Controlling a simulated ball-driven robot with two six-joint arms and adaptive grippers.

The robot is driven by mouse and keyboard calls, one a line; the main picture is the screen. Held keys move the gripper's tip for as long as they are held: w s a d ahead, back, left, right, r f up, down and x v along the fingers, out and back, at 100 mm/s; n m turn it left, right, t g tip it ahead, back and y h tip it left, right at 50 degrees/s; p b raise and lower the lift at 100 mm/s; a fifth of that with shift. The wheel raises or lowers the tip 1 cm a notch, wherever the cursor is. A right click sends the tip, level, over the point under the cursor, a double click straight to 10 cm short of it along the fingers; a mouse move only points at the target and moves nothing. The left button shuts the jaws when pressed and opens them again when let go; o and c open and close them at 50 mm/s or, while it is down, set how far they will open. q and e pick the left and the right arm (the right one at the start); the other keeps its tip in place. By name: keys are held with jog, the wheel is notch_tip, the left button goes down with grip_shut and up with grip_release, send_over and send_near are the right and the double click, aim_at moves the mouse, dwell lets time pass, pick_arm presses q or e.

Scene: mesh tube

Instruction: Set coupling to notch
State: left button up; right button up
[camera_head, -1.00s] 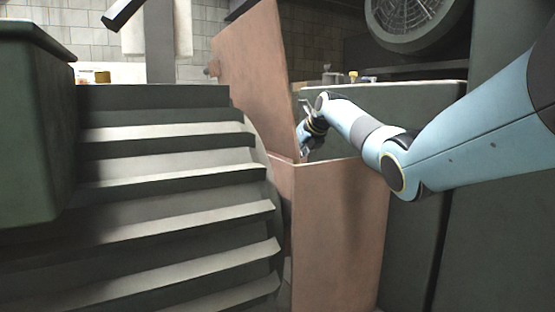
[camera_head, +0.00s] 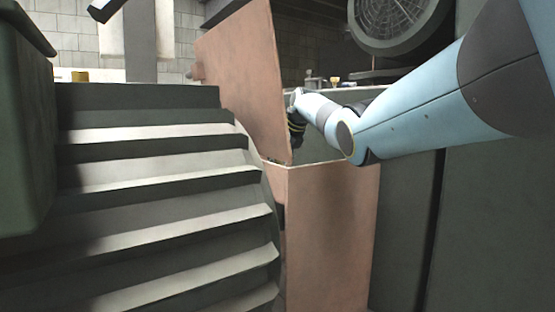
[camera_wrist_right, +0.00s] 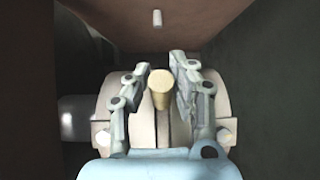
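In the right wrist view, my right gripper (camera_wrist_right: 162,75) is open, its two grey fingers on either side of a short tan peg (camera_wrist_right: 161,90). I cannot tell whether either finger touches the peg. The peg stands in front of a pale, round coupling (camera_wrist_right: 108,112) with bolts at its sides. A small white pin or mark (camera_wrist_right: 157,18) shows on the brown wall above; I cannot make out a notch. In the head view, my right arm reaches behind an upright copper-coloured panel (camera_head: 240,75), which hides the gripper's fingers. My left gripper is not in view.
A copper-coloured box (camera_head: 328,235) stands below the panel. A large ribbed grey body (camera_head: 160,185) fills the left, beside a dark green block (camera_head: 25,130). A round fan grille (camera_head: 398,15) is at the upper right. Dark walls closely flank the coupling.

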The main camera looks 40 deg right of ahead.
jog(key=o, duration=0.4)
jog(key=v, duration=1.2)
dwell(0.3)
